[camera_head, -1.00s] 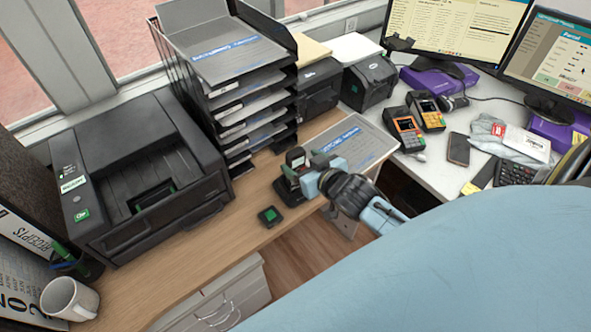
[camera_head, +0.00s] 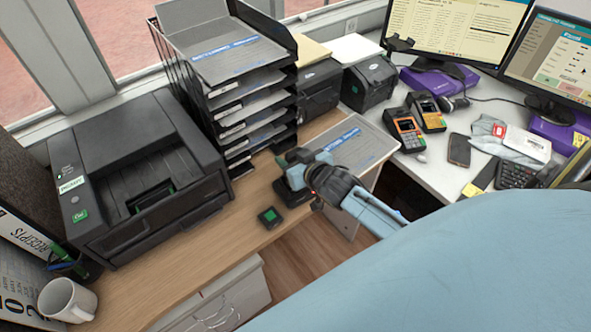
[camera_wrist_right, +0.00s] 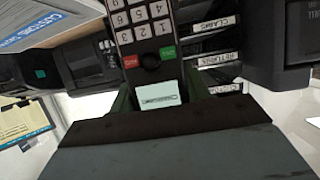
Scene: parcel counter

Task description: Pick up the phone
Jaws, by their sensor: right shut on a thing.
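The phone (camera_wrist_right: 145,30) is a dark cordless handset with white number keys, a red and a green button and a small pale label at its lower end. It shows in the right wrist view between the fingers. My right gripper (camera_head: 292,168) is shut on the phone, above the wooden desk in front of the paper trays. In the head view the gripper mostly hides the phone. A dark base (camera_head: 291,195) shows just under the gripper; I cannot tell whether the phone still touches it. My left gripper is not in view.
A small black box with a green top (camera_head: 270,217) lies just in front. A printer (camera_head: 140,180) and a paper-tray stack (camera_head: 225,90) stand left and behind. Card terminals (camera_head: 405,130) and a smartphone (camera_head: 459,149) lie on the white counter (camera_head: 435,165). The desk's front is clear.

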